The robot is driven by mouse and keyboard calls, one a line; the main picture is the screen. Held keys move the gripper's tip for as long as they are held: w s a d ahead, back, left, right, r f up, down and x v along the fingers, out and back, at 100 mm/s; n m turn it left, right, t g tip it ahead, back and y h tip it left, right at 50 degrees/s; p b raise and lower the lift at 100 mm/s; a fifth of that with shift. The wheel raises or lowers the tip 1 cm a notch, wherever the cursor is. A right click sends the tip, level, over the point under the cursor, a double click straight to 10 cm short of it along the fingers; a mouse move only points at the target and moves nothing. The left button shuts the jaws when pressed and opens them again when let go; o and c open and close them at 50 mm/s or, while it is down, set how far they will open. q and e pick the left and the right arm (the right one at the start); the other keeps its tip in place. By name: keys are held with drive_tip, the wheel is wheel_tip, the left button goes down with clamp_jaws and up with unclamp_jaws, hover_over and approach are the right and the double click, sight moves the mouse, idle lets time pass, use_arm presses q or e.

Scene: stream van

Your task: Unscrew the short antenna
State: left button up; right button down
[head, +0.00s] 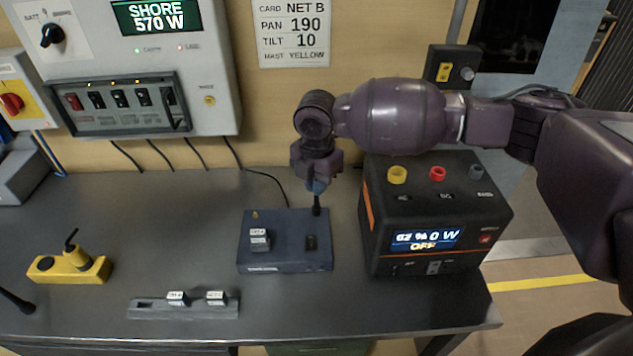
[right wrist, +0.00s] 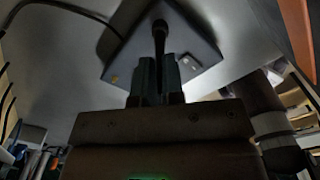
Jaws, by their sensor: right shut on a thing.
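The short antenna (head: 317,207) is a thin black rod standing upright at the back right of a dark blue-grey box (head: 285,255) on the bench. My right gripper (head: 317,188) points down over it and is shut on its upper part. In the right wrist view, the black antenna (right wrist: 160,38) runs from between the two fingers (right wrist: 156,75) to the box (right wrist: 200,50). Its base appears to meet the box; the fingers hide its top end. My left gripper is in neither view.
A black power unit (head: 435,205) with an orange edge stands close right of the box. A rail with white modules (head: 185,308) and a yellow device (head: 68,266) lie to the left. A dark rod (head: 15,300) lies at the left edge. Control panels hang behind; bare bench (head: 170,220) lies between.

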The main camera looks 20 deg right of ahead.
drive_tip(key=n, duration=0.4)
idle(0.4)
drive_tip(key=n, duration=0.4)
drive_tip(key=shift+b, duration=0.35)
drive_tip(key=c, duration=1.3)
unclamp_jaws()
drive_tip(key=shift+r+m+p, duration=0.1)
drive_tip(key=shift+m+p, duration=0.9)
drive_tip(key=shift+m, duration=0.2)
